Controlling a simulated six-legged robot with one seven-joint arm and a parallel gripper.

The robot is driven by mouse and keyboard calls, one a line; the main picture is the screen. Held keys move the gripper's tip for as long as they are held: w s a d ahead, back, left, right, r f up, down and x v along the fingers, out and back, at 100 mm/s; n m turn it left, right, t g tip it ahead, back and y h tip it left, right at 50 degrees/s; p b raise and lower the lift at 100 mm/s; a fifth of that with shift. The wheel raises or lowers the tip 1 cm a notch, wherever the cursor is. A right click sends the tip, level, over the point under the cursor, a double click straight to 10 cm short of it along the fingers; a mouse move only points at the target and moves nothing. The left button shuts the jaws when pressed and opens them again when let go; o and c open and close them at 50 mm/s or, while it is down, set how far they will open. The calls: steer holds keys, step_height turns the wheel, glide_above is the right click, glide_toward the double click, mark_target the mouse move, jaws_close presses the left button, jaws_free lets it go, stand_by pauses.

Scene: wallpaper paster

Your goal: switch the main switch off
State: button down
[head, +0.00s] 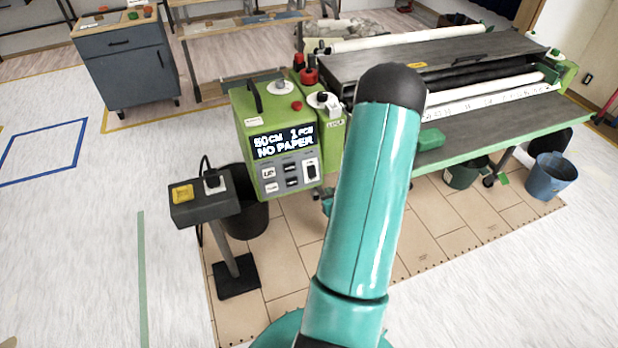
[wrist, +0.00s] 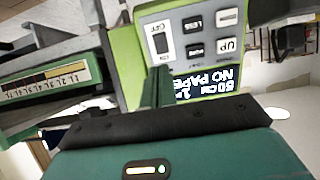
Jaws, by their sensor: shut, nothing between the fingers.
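The green control box (head: 258,105) stands left of my arm in the head view. Its display (head: 284,141) is lit and reads "50CM 1PCS NO PAPER". A black rocker switch on a white plate (head: 311,171) is at the panel's right; I take it for the main switch. It shows upside down in the wrist view (wrist: 161,40), but its on or off position is too small to tell. My gripper (wrist: 159,72) is shut and empty, its fingertips just below the switch in the picture; contact cannot be told. In the head view my gripper is mostly hidden.
A pedestal with a yellow button (head: 182,193) and a dark bin (head: 247,212) stand left of the box. The pasting table (head: 500,130) extends right. Floor at far left is open.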

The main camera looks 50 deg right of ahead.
mark_target(313, 175)
steer(key=x, duration=1.4)
steer(key=shift+f, duration=0.15)
stand_by(0.4)
steer(key=shift+w+d+r, duration=0.1)
steer(key=shift+r, duration=0.75)
